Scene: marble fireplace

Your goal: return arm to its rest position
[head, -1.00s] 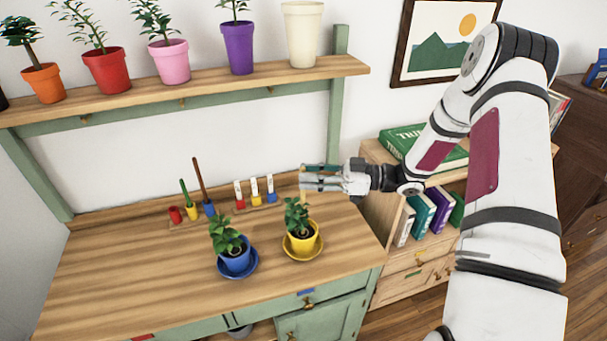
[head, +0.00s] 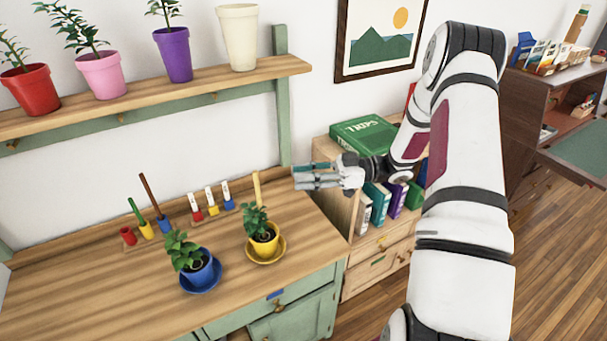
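My gripper (head: 294,178) is raised in front of the right end of the workbench, with its fingers pointing left. Its two fingers look parted, with nothing seen between them. My white arm comes in from the right and bends at a dark elbow near the top. The gripper is above and to the right of the yellow pot (head: 264,245) and touches nothing that I can see.
A blue pot (head: 197,272) and the yellow one stand with plants on the wooden bench top (head: 90,300). A bookcase with a green book (head: 362,136) is right behind the gripper. A shelf (head: 150,96) carries several pots.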

